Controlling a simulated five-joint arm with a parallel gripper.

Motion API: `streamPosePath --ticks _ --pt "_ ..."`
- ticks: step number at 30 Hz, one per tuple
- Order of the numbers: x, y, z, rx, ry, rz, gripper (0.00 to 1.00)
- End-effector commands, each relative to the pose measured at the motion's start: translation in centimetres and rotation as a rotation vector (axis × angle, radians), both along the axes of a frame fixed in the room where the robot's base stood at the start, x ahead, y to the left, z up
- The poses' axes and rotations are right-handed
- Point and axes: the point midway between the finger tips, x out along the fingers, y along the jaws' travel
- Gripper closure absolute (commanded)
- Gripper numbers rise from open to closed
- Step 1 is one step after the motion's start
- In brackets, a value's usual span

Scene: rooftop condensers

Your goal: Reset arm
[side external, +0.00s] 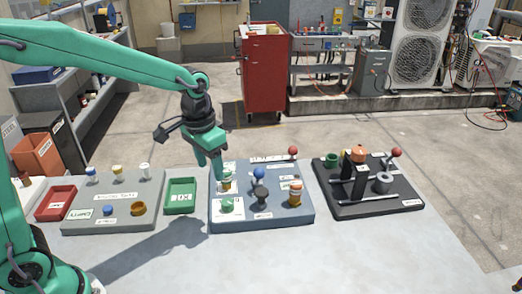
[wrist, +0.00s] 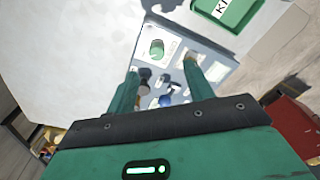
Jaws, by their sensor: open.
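My green arm reaches in from the left in the side external view. My gripper (side external: 220,168) points down over the left part of the blue-grey panel (side external: 270,215). In the wrist view my gripper (wrist: 163,78) has its two green fingers apart, with nothing seen held between them. A green knob (side external: 227,206) sits in front on the panel and also shows in the wrist view (wrist: 157,47).
A blue ball-topped lever (side external: 259,174), red-knobbed lever (side external: 293,151) and orange bottle (side external: 295,192) stand on the panel. A green tray (side external: 181,197), grey board (side external: 85,221) and red tray (side external: 55,204) lie left. A black fixture (side external: 345,207) lies right. The front table is clear.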

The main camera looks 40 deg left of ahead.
Motion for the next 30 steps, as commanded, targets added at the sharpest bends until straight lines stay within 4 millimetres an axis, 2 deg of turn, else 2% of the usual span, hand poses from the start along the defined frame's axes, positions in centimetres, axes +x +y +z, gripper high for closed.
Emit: streamPosePath --ticks 6,15,23,30 --pt "-3.1 1.3 3.2 -0.01 -0.081 0.029 0.48" --pt "-7.6 2.8 6.0 -0.019 -0.183 0.067 0.48" --pt "-11.6 3.9 7.3 -0.025 -0.273 0.099 0.48" --pt "-14.9 4.6 7.6 -0.03 -0.352 0.128 0.48"
